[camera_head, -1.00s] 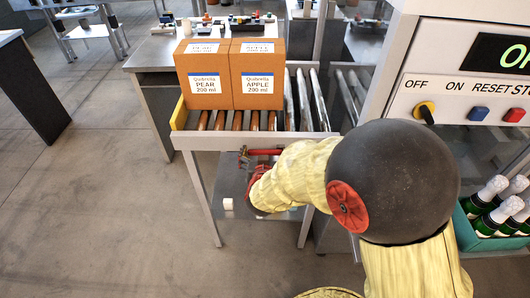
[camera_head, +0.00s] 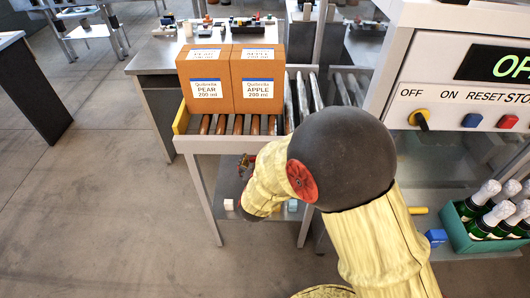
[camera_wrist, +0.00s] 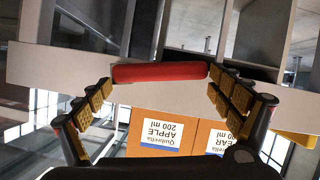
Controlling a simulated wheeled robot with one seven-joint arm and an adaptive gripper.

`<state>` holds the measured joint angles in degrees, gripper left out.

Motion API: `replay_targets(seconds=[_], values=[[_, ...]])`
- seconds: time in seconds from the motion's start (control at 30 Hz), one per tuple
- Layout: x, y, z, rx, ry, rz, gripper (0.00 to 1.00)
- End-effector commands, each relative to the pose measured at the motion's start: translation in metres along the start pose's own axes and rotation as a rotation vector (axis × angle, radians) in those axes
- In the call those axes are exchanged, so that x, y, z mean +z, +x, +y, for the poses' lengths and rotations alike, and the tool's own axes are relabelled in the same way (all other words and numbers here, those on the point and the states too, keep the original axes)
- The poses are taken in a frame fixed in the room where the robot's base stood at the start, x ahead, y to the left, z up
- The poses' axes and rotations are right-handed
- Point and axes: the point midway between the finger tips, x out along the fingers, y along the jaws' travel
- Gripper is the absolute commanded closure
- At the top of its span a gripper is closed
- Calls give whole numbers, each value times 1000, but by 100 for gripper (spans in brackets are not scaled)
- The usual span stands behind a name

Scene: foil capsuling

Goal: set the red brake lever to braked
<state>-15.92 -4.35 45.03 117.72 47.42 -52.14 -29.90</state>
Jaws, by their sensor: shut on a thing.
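The red brake lever (camera_wrist: 160,72) is a red bar that lies crosswise in the wrist view, in front of a pale frame beam. My gripper (camera_wrist: 160,84) has one finger at each end of the bar, and it is shut on the lever. In the head view, my arm hides most of the lever and gripper. Only a small dark and red part shows below the roller conveyor's front beam (camera_head: 250,143). The lever's pivot and any braked marking are not visible.
Two orange boxes, PEAR (camera_head: 208,90) and APPLE (camera_head: 259,90), stand on the conveyor rollers above the lever. A control panel (camera_head: 465,105) with a yellow switch is at right. A green crate (camera_head: 462,237) of bottles stands below it. Small blocks lie on the lower shelf.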

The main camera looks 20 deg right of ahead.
Motion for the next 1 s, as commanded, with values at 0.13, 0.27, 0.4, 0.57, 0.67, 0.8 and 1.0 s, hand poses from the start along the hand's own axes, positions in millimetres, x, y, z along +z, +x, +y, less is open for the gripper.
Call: replay_targets(seconds=[0.13, 0.27, 0.4, 0.57, 0.67, 0.8, 1.0], values=[[4, 1, -2, 47, -123, -6, 53], [11, 3, -3, 94, -237, -6, 53], [19, 7, -3, 145, -360, -5, 53], [27, 10, -1, 203, -498, -3, 53], [32, 12, 0, 236, -577, -3, 53], [37, 15, 2, 278, -677, -2, 53], [43, 18, 5, 322, -783, -1, 53]])
